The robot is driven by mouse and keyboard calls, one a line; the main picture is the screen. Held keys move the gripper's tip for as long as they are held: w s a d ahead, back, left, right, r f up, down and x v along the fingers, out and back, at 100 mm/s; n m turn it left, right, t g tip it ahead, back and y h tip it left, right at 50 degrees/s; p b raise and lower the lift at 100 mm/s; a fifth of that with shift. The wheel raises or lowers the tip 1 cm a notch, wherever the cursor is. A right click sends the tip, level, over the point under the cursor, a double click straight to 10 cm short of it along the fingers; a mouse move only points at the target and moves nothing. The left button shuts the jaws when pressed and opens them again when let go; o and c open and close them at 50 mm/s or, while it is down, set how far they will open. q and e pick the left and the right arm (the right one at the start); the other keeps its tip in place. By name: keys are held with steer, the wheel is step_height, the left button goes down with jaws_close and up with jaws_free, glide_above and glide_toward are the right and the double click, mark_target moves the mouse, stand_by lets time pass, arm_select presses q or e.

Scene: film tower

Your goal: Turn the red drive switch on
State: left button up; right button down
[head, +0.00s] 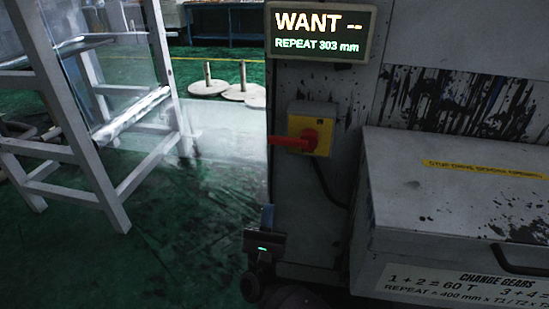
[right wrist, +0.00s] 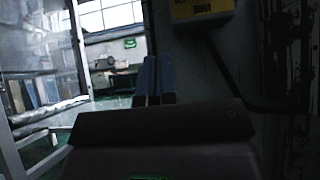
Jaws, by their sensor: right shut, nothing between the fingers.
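The red drive switch (head: 294,142) is a lever on a yellow plate on a grey box (head: 311,112), fixed to the machine's upright face in the head view. The lever points left, roughly level. The box's lower part shows at the top of the right wrist view (right wrist: 201,9), with the lever out of frame. My right gripper (head: 267,212) is below the switch and slightly left of it, apart from it. Its blue fingers (right wrist: 152,78) point up, shut and empty. My left gripper is not in view.
A sign (head: 320,32) reads "WANT --" and "REPEAT 303 mm". A grey "CHANGE GEARS" box (head: 455,205) juts out at the right. A cable (head: 325,185) hangs below the switch. A white frame (head: 95,170) stands at the left; the green floor between is open.

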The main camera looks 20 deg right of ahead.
mark_target(293, 139)
arm_select(q)
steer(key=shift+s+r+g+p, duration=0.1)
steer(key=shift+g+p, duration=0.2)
steer(key=shift+p, duration=0.65)
arm_select(e)
steer(key=s+a+r+x, duration=0.1)
steer(key=r+x, duration=0.1)
steer(key=x, duration=1)
steer(key=shift+r, duration=0.3)
steer(key=shift+s+d, duration=0.15)
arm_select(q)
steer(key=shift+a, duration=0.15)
